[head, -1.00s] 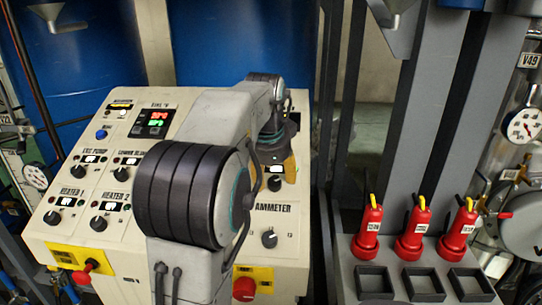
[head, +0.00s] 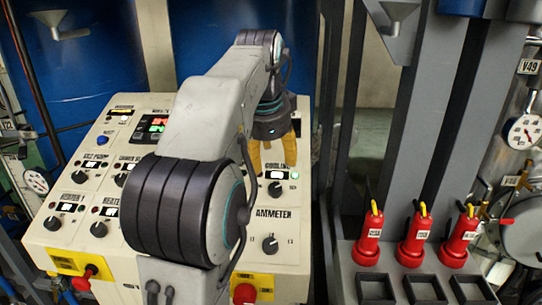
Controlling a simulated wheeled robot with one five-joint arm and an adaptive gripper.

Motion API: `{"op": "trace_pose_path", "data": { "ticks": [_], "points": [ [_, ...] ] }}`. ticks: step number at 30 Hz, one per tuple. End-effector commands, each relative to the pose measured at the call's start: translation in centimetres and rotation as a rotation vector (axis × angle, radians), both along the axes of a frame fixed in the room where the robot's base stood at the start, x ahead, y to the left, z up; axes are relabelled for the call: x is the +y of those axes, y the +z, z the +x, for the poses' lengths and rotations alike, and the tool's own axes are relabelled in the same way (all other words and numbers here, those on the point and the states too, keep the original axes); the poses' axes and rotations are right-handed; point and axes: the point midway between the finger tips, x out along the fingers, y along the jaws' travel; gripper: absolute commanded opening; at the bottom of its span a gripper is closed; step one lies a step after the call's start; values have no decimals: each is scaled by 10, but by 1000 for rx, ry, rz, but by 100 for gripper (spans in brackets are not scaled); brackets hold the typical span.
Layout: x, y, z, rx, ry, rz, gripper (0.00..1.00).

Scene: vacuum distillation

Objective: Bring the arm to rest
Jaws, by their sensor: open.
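My arm rises from the bottom of the head view and reaches over the control panel (head: 62,238). Its far end bends down, and my gripper (head: 272,168) hangs from it with yellow fingers pointing down, above the upper right of the panel. The fingers are apart and I see nothing between them. They are just above or in front of the knob (head: 275,189) under the lit "cooling" label; whether they touch it I cannot tell. My arm hides the middle of the panel.
Several panel knobs, a red-lit display (head: 152,123) and red knobs (head: 245,293) at the front edge surround my arm. At the right, red flashlight-like devices (head: 413,240) stand on a grey rack (head: 350,290). Grey posts (head: 425,110) and a blue drum (head: 215,40) stand behind.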

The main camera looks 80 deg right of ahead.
Motion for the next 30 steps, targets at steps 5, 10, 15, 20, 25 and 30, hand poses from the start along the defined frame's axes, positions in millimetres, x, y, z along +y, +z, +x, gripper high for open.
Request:
{"op": "trace_pose_path", "data": {
  "ticks": [5,10,15,20,25,30],
  "points": [
    [0,0,0,0,0,0,58],
    [0,0,0,0,0,0,58],
    [0,0,0,0,0,0,58],
    [4,-1,15,8,56,-2,58],
    [27,-8,72,40,291,-9,58],
    [79,-23,148,94,670,-30,58]
  ]
}}
